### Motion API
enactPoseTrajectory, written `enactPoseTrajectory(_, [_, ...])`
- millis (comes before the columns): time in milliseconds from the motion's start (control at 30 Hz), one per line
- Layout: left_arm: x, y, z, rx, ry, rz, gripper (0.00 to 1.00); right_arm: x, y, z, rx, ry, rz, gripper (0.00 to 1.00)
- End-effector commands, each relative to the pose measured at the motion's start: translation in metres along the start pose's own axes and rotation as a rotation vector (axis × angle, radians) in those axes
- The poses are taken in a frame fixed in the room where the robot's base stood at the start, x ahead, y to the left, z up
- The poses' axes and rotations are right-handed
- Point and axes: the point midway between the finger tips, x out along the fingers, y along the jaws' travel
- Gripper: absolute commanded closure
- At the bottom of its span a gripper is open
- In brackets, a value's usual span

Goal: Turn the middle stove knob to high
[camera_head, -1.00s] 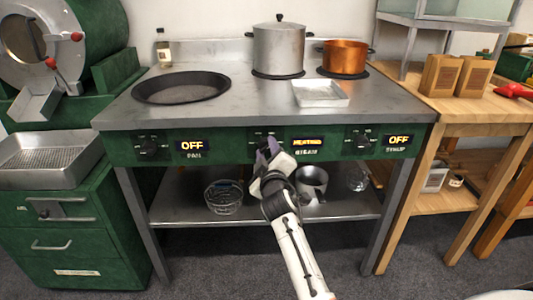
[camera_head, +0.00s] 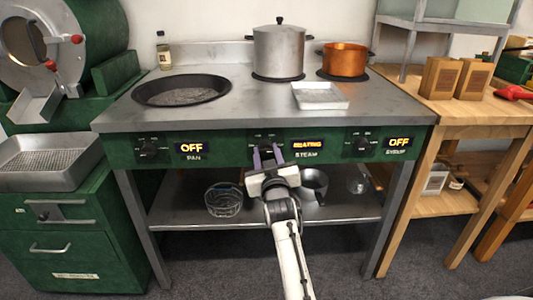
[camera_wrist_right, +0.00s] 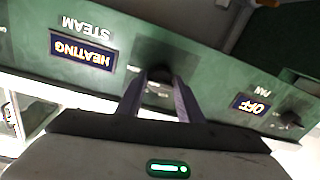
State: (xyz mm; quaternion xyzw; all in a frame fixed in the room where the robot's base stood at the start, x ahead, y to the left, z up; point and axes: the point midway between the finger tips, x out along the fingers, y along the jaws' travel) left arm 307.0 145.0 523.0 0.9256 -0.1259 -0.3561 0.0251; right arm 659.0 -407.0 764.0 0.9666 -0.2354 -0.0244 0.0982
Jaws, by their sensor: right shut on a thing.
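The middle stove knob (camera_wrist_right: 158,76) is black and sits on the green front panel, left of the lit "HEATING" display (camera_head: 308,145) over the word "STEAM". My right gripper (camera_head: 266,152) is in front of the panel with its two fingers on either side of this knob, shut on it. The fingers largely hide the knob in the head view. In the right wrist view, which is upside down, my right gripper (camera_wrist_right: 160,98) reaches up to the knob. My left gripper is not in view.
The pan knob (camera_head: 149,148) and the syrup knob (camera_head: 362,146) flank the middle one; both displays read "OFF". A steel pot (camera_head: 279,50), a copper pot (camera_head: 345,60) and a wide black pan (camera_head: 181,90) stand on the stove. A wire basket (camera_head: 223,200) sits on the shelf below.

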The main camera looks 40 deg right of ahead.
Motion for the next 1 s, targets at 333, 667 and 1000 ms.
enactPoseTrajectory(333, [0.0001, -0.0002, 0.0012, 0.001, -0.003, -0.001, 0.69, 0.0005, 0.0026, -0.0015, 0.025, 0.005, 0.005, 0.89])
enactPoseTrajectory(667, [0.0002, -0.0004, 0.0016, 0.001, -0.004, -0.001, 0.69, 0.0004, 0.0024, -0.0011, 0.024, 0.004, 0.004, 0.5])
enactPoseTrajectory(1000, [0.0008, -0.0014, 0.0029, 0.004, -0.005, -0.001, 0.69, 0.0001, 0.0009, 0.0001, -0.017, 0.0, 0.001, 0.5])
